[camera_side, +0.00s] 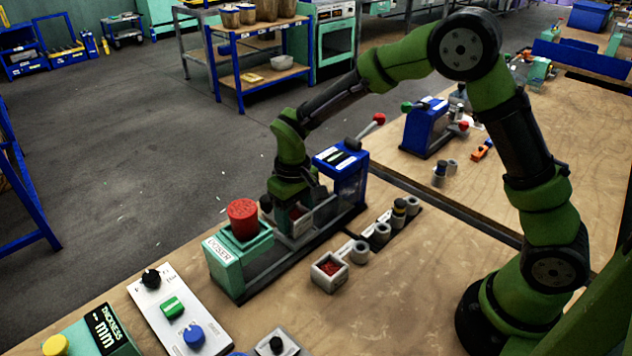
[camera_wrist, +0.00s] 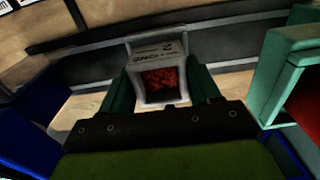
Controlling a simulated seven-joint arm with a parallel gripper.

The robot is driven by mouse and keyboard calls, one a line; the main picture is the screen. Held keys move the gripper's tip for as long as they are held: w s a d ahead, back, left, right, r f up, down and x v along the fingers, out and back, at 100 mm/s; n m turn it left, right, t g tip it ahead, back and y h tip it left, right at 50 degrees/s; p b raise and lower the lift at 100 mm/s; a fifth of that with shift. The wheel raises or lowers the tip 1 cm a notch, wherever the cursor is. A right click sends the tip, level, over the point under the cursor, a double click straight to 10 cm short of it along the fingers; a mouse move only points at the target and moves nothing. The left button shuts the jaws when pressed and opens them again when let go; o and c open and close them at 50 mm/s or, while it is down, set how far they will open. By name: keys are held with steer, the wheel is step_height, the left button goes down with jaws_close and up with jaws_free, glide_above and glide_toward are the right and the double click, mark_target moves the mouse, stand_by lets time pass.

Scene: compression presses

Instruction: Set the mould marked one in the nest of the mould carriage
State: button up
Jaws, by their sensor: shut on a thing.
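A pale grey square mould (camera_wrist: 158,47) filled with red granules sits between the two green fingers of my gripper (camera_wrist: 162,88) in the wrist view. Its label seems to read ONE. My gripper is shut on it. In the side view my gripper (camera_side: 290,214) is low over the railed track between the red-topped doser (camera_side: 240,258) and the blue press (camera_side: 345,180). The mould is partly hidden there by the fingers. The carriage and its nest cannot be clearly made out, and whether the mould touches them cannot be told.
A second square mould (camera_side: 329,272) with red granules stands on the bench in front of the track. Several grey cylinders stand in a row right of it. A control panel (camera_side: 180,312) with knobs lies at front left.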

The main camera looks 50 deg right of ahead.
steer(key=shift+f, duration=0.65)
steer(key=o, duration=1.3)
step_height(320, 180, up, 17)
steer(key=s+d+r+m+t, duration=0.1)
steer(key=s+d+t, duration=0.1)
steer(key=s, duration=0.4)
steer(key=s+d+r+m+t+y, duration=0.1)
steer(key=s+d+t, duration=0.1)
steer(key=s, duration=0.5)
steer(key=s+d+r+m+t+y, duration=0.1)
steer(key=s+d+r+m+t, duration=0.1)
steer(key=s, duration=0.4)
steer(key=shift+s+d+t, duration=0.2)
steer(key=shift+d+t, duration=0.2)
steer(key=shift+t, duration=0.2)
